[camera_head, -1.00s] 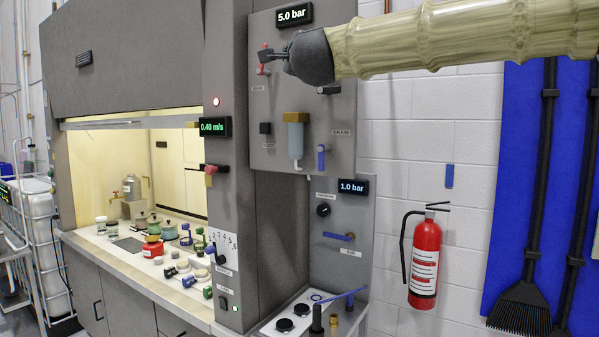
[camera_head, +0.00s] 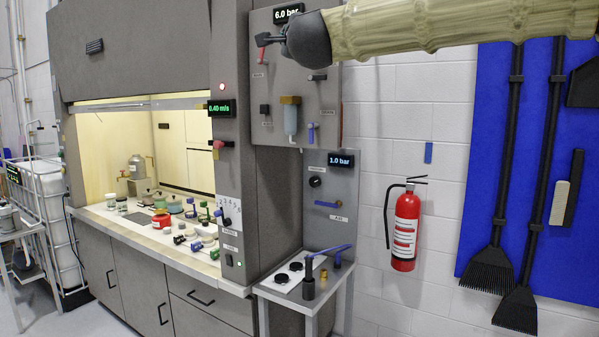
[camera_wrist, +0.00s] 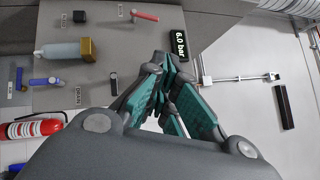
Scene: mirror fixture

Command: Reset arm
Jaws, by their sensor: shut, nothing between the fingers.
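My gripper (camera_head: 266,39) is at the top of the head view, in front of the upper grey panel (camera_head: 270,80). My arm runs from it to the upper right edge. In the wrist view my gripper (camera_wrist: 160,62) has its teal-padded fingers together with nothing between them. The pressure display (camera_head: 287,12), partly covered by my arm, reads 6.0 bar; it also shows in the wrist view (camera_wrist: 179,45). A red-handled valve (camera_head: 263,54) is just below my gripper in the head view. In the wrist view its red handle (camera_wrist: 146,16) is apart from the fingers.
A lit fume hood (camera_head: 100,160) with several vessels fills the left. A lower panel (camera_head: 330,222) reads 1.0 bar above a small table (camera_head: 266,289). A red fire extinguisher (camera_head: 405,230) hangs on the white wall. Brooms hang on a blue board (camera_head: 540,90) at right.

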